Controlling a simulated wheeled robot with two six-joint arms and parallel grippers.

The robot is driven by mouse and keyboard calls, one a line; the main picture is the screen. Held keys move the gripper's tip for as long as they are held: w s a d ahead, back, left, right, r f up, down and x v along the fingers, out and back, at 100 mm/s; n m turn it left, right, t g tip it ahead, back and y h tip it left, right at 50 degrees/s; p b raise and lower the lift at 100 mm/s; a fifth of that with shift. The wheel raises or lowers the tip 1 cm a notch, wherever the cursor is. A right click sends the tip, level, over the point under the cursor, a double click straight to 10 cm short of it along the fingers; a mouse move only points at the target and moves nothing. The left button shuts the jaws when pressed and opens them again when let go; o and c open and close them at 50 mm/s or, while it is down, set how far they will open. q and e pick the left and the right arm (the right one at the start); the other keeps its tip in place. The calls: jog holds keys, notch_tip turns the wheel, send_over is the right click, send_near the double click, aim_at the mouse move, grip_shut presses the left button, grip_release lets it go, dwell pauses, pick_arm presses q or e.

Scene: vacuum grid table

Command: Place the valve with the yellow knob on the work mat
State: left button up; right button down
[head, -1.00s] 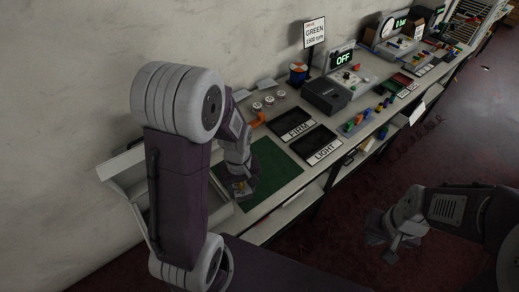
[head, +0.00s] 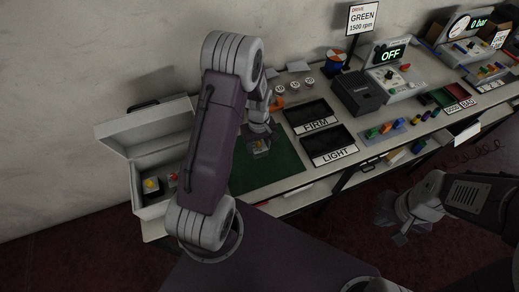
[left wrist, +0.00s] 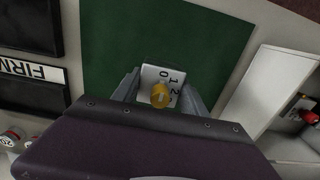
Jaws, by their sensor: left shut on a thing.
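The valve with the yellow knob (left wrist: 160,94) shows in the left wrist view. It has a white plate marked 0, 1, 2. My left gripper (head: 259,147) is shut on it, with a finger on each side of the plate. The green work mat (left wrist: 105,45) lies under the valve; it also shows in the head view (head: 285,172). I cannot tell whether the valve touches the mat. My right gripper (head: 400,222) hangs empty over the floor, in front of the table; its fingers are too small to judge.
An open white case (head: 150,138) at the left holds another yellow-knobbed piece (head: 152,185) and a red-knobbed one (head: 172,177). The FIRM tray (head: 305,115) and LIGHT tray (head: 325,143) lie right of the mat. Much of the mat is bare.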

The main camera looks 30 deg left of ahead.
aim_at(258, 152)
pick_arm(q)
jog(key=shift+w+a+f, duration=0.25)
jog(key=shift+w+f, duration=0.05)
jog(key=shift+w, duration=0.15)
jog(key=shift+s+a+f, duration=0.1)
jog(key=shift+s+f, duration=0.05)
notch_tip(258, 152, down, 4)
jog(key=shift+r+p, duration=0.2)
jog(key=shift+p, duration=0.2)
jog(key=shift+w+f, duration=0.15)
jog(key=shift+w, duration=0.05)
jog(key=shift+s+f, duration=0.1)
jog(key=shift+s, duration=0.05)
jog(key=o, duration=1.5)
pick_arm(e)
jog(key=shift+s+r, duration=0.25)
jog(key=shift+r, duration=0.2)
